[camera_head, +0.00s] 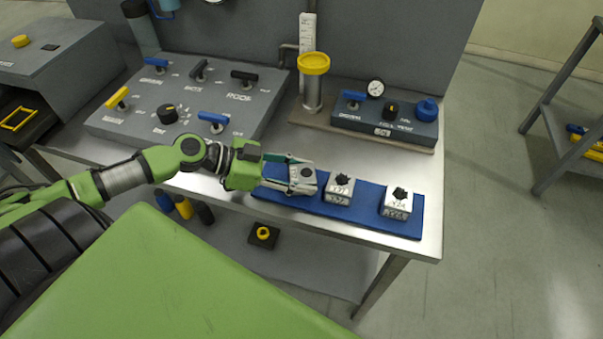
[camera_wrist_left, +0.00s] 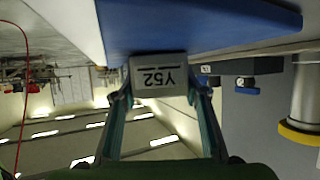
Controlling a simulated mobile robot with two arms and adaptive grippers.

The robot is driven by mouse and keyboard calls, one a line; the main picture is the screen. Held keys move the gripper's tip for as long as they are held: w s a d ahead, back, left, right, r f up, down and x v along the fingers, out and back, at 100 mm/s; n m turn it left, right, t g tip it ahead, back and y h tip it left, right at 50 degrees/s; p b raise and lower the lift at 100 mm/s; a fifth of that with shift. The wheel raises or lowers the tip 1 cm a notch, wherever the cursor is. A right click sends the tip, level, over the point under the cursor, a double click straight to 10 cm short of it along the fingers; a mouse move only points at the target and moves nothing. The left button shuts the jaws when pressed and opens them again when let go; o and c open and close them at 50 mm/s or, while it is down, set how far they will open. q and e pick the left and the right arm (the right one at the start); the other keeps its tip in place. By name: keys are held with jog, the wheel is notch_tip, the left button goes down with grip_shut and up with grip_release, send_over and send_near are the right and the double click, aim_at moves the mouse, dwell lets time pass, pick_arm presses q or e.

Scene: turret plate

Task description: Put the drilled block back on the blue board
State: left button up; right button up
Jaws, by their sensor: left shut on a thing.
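The drilled block (camera_head: 305,185) is a grey metal block with a dark round hole in its top. It is at the left end of the blue board (camera_head: 365,211), which lies along the front edge of the steel table. My left gripper (camera_head: 300,176) is shut on this block from the left, one finger on each side. In the left wrist view the block (camera_wrist_left: 158,76) shows the label Y52 between the fingertips, right by the blue board (camera_wrist_left: 190,22). Whether it rests fully on the board I cannot tell. My right gripper is not in view.
Two similar blocks with black knobs, a middle one (camera_head: 339,190) and a right one (camera_head: 397,204), stand on the board. Behind are a grey lever panel (camera_head: 185,105), a yellow-topped cylinder (camera_head: 313,80) and a gauge box (camera_head: 385,120). Bare board lies between the two knobbed blocks.

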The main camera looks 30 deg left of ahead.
pick_arm(q)
jog(key=shift+f, duration=0.1)
jog(key=o, duration=1.4)
jog(key=shift+o, duration=0.2)
jog(key=shift+r, duration=0.2)
jog(key=shift+s+a+r, duration=0.1)
jog(key=shift+s+a, duration=0.3)
jog(key=shift+a, duration=0.05)
jog(key=v, duration=1.1)
jog(key=shift+d+b, duration=0.1)
jog(key=shift+b, duration=0.2)
